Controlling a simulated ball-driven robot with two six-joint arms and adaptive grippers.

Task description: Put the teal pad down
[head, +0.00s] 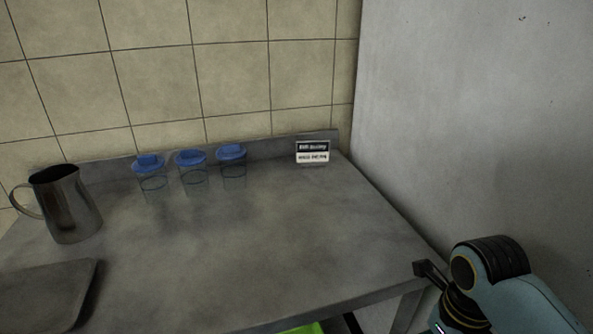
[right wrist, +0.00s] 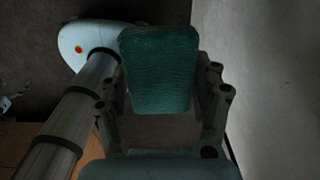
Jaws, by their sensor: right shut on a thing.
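The teal pad (right wrist: 160,72) is a rounded, textured block in the right wrist view. My right gripper (right wrist: 160,100) is shut on it, with one finger on each side of the pad. The lower part of the pad between the fingers is dark. In the head view my right arm shows at the lower right, beside the table's right edge. The right fingertips and the pad are not visible there. My left gripper is in neither view.
A steel table (head: 240,250) holds a metal jug (head: 68,205), three blue-lidded clear jars (head: 191,165), a small sign (head: 312,151) and a grey tray (head: 45,290). The table's middle and right are clear. A grey wall (head: 470,120) stands right. Something bright green (head: 303,328) shows below the front edge.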

